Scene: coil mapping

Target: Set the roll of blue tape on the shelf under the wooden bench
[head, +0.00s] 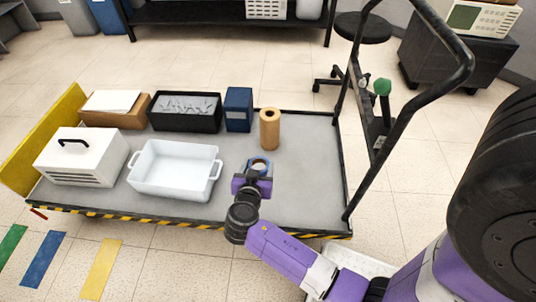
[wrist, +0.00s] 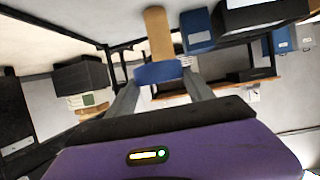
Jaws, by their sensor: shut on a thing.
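The roll of blue tape (head: 259,164) is in my gripper (head: 254,178), over the right part of the cart's deck in the head view. In the wrist view, which looks upside down, the blue roll (wrist: 160,73) sits between the two grey fingers of my gripper (wrist: 163,84), which are shut on it. A bench with a brown wooden top (wrist: 268,84) shows beyond in that view. In the head view a dark low shelf (head: 222,13) at the top edge appears to be the bench's; the bench top is out of frame there.
The cart (head: 295,185) carries a tan cylinder (head: 270,130) just beyond the roll, a blue box (head: 238,110), a black bin (head: 186,126), a white tub (head: 173,196) and a white case. A black handle rises at its right. A stool (head: 363,28) stands behind.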

